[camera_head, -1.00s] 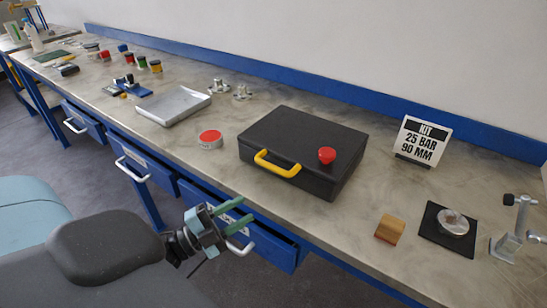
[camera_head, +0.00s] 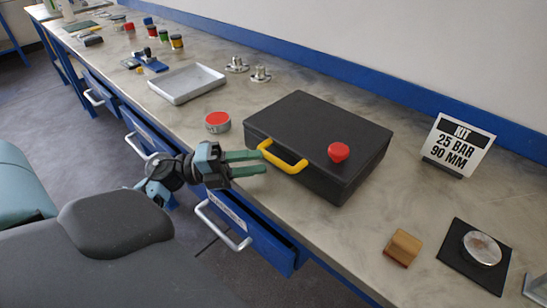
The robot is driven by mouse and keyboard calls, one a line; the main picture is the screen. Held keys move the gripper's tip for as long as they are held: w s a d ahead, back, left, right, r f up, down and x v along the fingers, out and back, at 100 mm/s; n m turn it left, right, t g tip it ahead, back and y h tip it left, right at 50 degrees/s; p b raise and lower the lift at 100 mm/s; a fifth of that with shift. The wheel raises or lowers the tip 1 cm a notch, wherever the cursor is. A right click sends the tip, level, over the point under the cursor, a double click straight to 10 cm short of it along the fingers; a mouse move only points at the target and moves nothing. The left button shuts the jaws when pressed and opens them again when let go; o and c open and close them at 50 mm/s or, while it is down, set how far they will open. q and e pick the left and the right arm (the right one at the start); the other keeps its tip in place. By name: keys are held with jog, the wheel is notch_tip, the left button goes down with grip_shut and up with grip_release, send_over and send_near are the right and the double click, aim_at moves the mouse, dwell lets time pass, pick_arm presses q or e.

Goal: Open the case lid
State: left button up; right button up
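The black case (camera_head: 315,130) lies on the workbench with its lid down. A yellow handle (camera_head: 285,163) is on its front side, and a red round knob (camera_head: 339,152) sits on top near the front right. My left gripper (camera_head: 263,161) comes in from the left, with its two green fingers parallel and a gap between them. Its fingertips are at the left end of the yellow handle in the picture; I cannot tell whether they touch it. Nothing shows held between the fingers. My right gripper is not in view.
A red-topped round tin (camera_head: 217,122) stands left of the case, with a grey tray (camera_head: 187,83) beyond it. A sign (camera_head: 458,145), a wooden block (camera_head: 402,247) and a metal disc on a black mat (camera_head: 481,249) are to the right. A blue drawer (camera_head: 245,228) stands open below.

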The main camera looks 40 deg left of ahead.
aim_at(274, 157)
pick_arm(q)
jog(key=shift+p+x, duration=0.4)
jog(key=shift+x, duration=2.15)
grip_shut()
